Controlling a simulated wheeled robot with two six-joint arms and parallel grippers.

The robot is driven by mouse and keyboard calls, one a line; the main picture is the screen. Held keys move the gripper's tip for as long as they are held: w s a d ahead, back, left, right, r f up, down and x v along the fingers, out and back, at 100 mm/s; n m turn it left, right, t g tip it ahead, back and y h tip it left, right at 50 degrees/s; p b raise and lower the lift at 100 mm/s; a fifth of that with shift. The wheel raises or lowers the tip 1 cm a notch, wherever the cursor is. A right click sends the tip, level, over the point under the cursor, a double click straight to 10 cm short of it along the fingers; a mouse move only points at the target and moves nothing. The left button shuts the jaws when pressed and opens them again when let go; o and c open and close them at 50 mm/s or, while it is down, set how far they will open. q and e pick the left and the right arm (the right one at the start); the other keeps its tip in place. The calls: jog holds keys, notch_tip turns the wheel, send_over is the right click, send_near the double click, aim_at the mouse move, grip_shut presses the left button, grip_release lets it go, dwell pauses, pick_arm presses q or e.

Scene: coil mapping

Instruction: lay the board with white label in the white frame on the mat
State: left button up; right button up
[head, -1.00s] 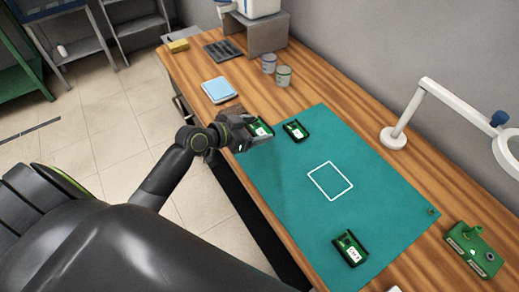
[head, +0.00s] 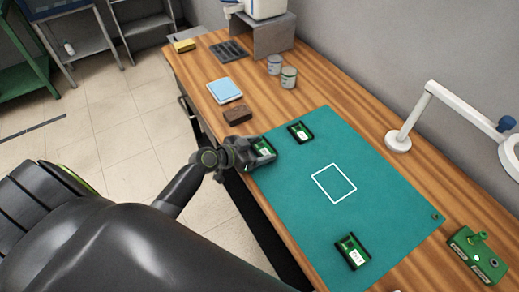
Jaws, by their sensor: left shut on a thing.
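My left gripper (head: 258,154) is shut on a green board with a white patch (head: 264,147), at the left edge of the green mat (head: 300,215). The fingers and hand partly cover this board, and I cannot tell whether it still touches the mat. A second dark-edged green board with a white patch (head: 300,132) lies to its right, near the mat's far edge. A third board with a printed white label (head: 353,252) lies near the mat's front. The white frame outline (head: 334,166) in the middle of the mat is empty. My right gripper is out of view.
A brown block (head: 238,115), a light-blue pad (head: 225,90) and two cans (head: 289,77) stand beyond the mat. A white lamp arm (head: 416,112) stands at the right, with a green device (head: 477,256) in front. The mat's middle is clear.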

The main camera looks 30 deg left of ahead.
pick_arm(q)
jog(key=shift+f, duration=0.4)
jog(key=shift+f+b, duration=0.2)
jog(key=shift+b, duration=0.15)
jog(key=o, duration=1)
jog(key=shift+c, duration=0.2)
